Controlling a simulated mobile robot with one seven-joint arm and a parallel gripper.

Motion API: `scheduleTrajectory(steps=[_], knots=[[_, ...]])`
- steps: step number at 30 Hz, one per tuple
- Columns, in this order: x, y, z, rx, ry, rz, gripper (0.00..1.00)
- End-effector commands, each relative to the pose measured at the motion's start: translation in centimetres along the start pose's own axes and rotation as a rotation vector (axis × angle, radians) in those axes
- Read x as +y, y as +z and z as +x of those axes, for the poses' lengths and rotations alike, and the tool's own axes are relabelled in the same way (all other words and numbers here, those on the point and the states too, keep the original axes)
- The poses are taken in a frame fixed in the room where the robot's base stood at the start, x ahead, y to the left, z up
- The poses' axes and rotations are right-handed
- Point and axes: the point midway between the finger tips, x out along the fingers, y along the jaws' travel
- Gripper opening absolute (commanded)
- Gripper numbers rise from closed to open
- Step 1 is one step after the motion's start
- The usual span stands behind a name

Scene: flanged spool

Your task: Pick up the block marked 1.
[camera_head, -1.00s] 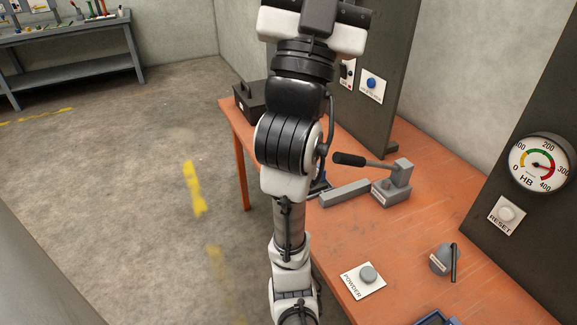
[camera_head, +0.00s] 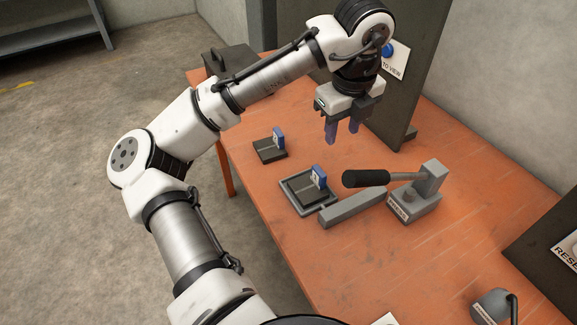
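Two small blue blocks stand upright on the orange table, each with a pale mark too small to read. One block (camera_head: 278,136) stands at the edge of a dark plate (camera_head: 267,152) farther back. The other block (camera_head: 319,177) stands on a dark plate inside a grey rimmed tray (camera_head: 294,201) nearer to me. I cannot tell which block is marked 1. My gripper (camera_head: 342,134) points down above the table, to the right of the farther block and behind the nearer one. Its two fingers are apart with nothing between them.
A lever press (camera_head: 413,205) with a black handle stands right of the tray. A grey bar (camera_head: 352,207) lies beside it. A dark panel (camera_head: 405,85) with a blue button rises behind my gripper. A black box (camera_head: 232,62) sits at the back left.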

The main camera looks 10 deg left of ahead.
Motion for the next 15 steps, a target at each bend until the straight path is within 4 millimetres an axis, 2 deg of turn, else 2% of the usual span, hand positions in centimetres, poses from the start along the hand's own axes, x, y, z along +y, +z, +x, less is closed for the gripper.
scheduleTrajectory(steps=[1,5,15], knots=[[0.7,0.0,0.4,0.004,0.047,0.017,0.4],[1.6,0.0,1.6,0.016,0.096,0.036,0.4],[2.2,-0.1,7.7,0.016,0.094,0.033,0.4]])
